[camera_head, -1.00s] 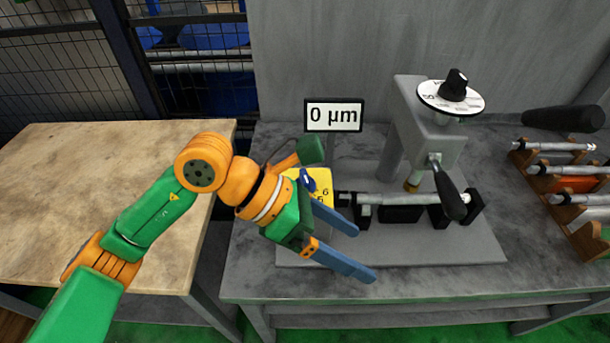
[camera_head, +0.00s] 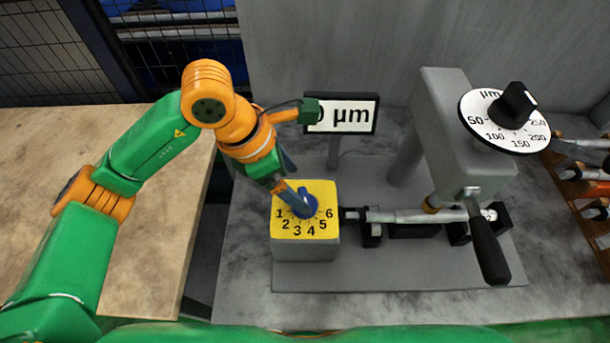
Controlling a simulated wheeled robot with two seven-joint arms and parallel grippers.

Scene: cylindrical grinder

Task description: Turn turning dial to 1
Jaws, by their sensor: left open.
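The turning dial is a blue knob (camera_head: 309,202) on a grey box with a yellow top plate (camera_head: 280,231) marked 1 to 6. The 1 is at the left and the 6 at the right. My left gripper (camera_head: 299,198) comes down over the dial from the upper left, open. One blue-grey finger lies across the knob in this view, and the other is mostly hidden behind the gripper body. I cannot tell whether a finger touches the knob, nor which number it points to. My right gripper is not in view.
To the right stands the grinder (camera_head: 447,130) with a white scale disc (camera_head: 480,115), a black lever (camera_head: 488,250) and a clamped rod (camera_head: 415,216). A wooden table (camera_head: 150,250) is at the left.

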